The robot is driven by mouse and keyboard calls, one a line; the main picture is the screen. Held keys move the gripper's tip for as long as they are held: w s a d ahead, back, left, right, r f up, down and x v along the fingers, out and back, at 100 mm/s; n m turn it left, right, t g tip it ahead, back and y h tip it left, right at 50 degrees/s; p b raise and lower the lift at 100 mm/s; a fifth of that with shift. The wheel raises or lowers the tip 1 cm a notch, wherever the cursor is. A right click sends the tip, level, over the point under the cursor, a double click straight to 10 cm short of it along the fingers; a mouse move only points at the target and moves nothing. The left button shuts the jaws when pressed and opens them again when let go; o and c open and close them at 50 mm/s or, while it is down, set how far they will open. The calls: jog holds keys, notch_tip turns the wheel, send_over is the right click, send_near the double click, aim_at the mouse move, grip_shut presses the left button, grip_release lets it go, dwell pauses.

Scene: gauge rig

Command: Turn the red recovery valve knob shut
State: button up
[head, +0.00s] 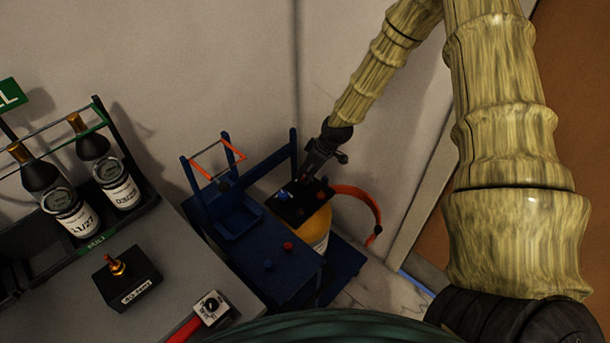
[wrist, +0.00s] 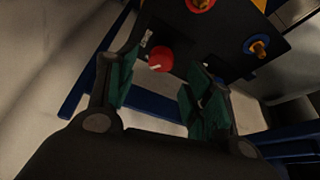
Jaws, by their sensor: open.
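The red knob (wrist: 160,60), with a white pointer mark, sits on a dark panel (wrist: 226,40) in the wrist view. My gripper (wrist: 160,82) is open, its green-padded fingers spread to the left and right of the knob. The knob shows between and slightly beyond the fingertips; I see no contact. In the head view my gripper (head: 318,168) is just above the back of the black panel (head: 292,213), which sits on a yellow cylinder (head: 315,229). The gripper partly covers that side of the panel, so the knob is hard to make out there.
Brass fittings with blue (wrist: 257,46) and red (wrist: 200,4) surrounds sit on the panel. The blue cart (head: 285,280) has upright posts near my gripper, and an orange hose (head: 362,196) loops right. A grey bench (head: 185,250) with bottles and a black box stands left.

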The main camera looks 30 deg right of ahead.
aim_at(304, 176)
jog(key=shift+x, duration=1.8)
jog(key=c, duration=1)
